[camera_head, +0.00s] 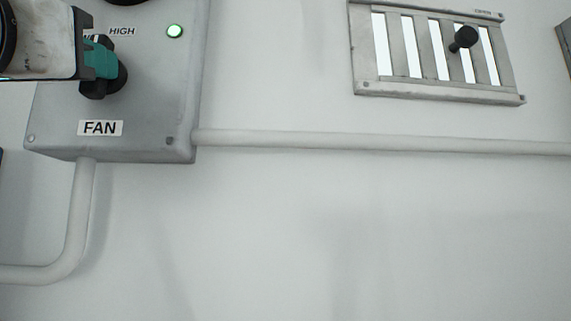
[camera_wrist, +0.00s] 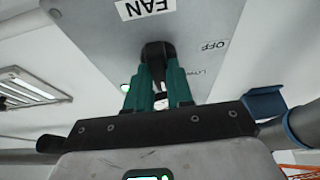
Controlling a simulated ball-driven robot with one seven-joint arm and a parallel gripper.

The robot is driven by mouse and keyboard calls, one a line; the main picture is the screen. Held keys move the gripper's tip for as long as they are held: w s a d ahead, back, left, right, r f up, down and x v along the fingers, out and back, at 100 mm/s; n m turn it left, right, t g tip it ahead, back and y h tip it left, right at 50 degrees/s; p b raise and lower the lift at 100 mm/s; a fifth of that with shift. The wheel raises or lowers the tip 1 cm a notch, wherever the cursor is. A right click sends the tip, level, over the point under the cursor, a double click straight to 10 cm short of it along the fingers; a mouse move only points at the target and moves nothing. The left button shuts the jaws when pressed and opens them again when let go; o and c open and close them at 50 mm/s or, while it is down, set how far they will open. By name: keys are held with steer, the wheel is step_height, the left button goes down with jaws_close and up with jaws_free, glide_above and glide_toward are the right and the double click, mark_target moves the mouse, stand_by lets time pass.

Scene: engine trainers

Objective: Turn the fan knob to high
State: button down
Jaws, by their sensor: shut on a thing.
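The fan box (camera_head: 150,75) is a grey metal panel on the white wall at the upper left of the head view, with a FAN label (camera_head: 101,128) low on its face. The black fan knob (camera_head: 116,80) sits above that label, partly hidden behind my gripper (camera_head: 100,62). In the wrist view the knob (camera_wrist: 156,52) is between the teal fingertips of my gripper (camera_wrist: 157,75), which is shut on it. HIGH is printed above and right of the knob in the head view. OFF and LOW show in the wrist view. The knob's exact setting is hard to tell.
A green lamp (camera_head: 175,31) glows on the box. A slatted vent (camera_head: 435,50) with a black knob (camera_head: 464,38) is on the wall at right. A pipe (camera_head: 380,142) runs right from the box, and another (camera_head: 78,215) bends down below it. The wall beneath is bare.

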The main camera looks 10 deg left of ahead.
steer(key=shift+f, duration=0.15)
stand_by(0.3)
steer(key=c, duration=1)
jaws_free()
steer(key=b+v, duration=0.3)
steer(key=v, duration=0.7)
steer(key=shift+s+b, duration=0.35)
steer(key=shift+s, duration=0.05)
steer(key=shift+f, duration=0.1)
